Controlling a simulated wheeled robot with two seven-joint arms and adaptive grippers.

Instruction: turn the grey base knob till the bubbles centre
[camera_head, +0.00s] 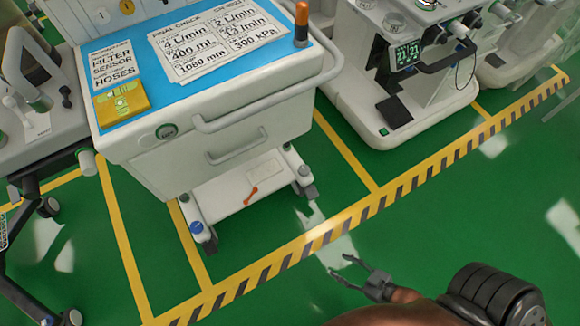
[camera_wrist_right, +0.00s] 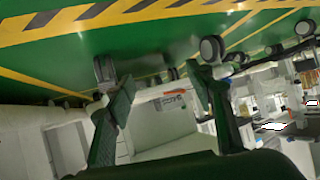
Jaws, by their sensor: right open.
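The white cart (camera_head: 150,160) stands at the upper left of the head view. A yellow level block (camera_head: 121,103) lies on its blue top; its bubbles are too small to read. At the right front of the cart's base is a small grey knob (camera_head: 303,171); a blue-capped one (camera_head: 197,227) is at the left front. Whether the grey one is the base knob, I cannot tell for certain. My right gripper (camera_head: 343,267) is open and empty over the floor, in front of the cart and apart from it. Its spread fingers also show in the right wrist view (camera_wrist_right: 150,72). My left gripper is out of view.
An orange lever (camera_head: 250,195) lies on the cart's base shelf. An orange-topped post (camera_head: 301,24) stands on the cart's top corner. A white machine (camera_head: 400,110) stands at right, another cart (camera_head: 40,140) at left. Green floor in front is clear.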

